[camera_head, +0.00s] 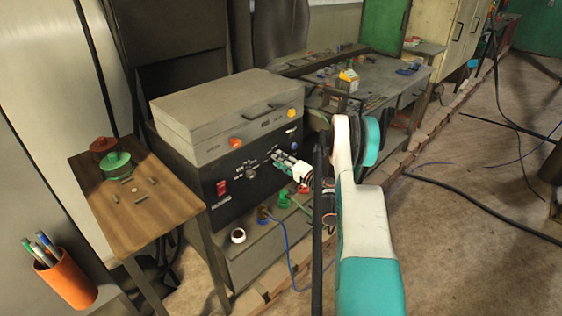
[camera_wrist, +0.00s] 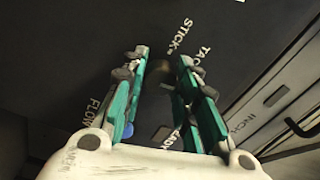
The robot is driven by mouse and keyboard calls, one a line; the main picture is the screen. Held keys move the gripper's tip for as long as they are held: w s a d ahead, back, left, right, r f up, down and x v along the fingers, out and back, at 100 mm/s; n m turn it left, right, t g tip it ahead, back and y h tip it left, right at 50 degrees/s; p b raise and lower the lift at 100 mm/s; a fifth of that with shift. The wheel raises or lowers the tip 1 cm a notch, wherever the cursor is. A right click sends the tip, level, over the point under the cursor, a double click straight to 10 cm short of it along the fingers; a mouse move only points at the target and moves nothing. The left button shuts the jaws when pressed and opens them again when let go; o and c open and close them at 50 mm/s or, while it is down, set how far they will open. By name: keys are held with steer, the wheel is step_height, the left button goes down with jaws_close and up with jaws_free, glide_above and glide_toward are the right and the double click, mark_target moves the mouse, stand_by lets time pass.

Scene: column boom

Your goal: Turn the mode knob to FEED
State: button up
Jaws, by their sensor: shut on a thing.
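The black front panel (camera_head: 238,183) of the grey machine shows in the head view, with white markings. My gripper (camera_head: 279,160) reaches its right part from the right. In the wrist view the two green-padded fingers of my gripper (camera_wrist: 163,66) stand close to the panel (camera_wrist: 110,40), shut on a dark knob (camera_wrist: 163,82) that is dim and mostly hidden between them. The printed words STICK and TACK are just beyond the fingertips, and FLOW is to the left. A label beside the right finger is partly covered. I cannot read FEED or see the knob's pointer.
A red switch (camera_head: 221,187) and another knob (camera_head: 251,173) are on the panel left of my gripper. Coloured connectors (camera_head: 284,198) and a blue cable (camera_head: 287,240) are below. A small wooden table (camera_head: 150,212) stands at left. A blue part (camera_wrist: 128,130) shows beside the left finger.

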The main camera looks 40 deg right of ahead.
steer(key=shift+m, duration=0.7)
steer(key=o, duration=1.1)
steer(key=shift+c, duration=0.2)
steer(key=s, duration=0.7)
steer(key=shift+s+d+f, duration=0.15)
steer(key=shift+s+d, duration=0.1)
steer(key=shift+d, duration=0.1)
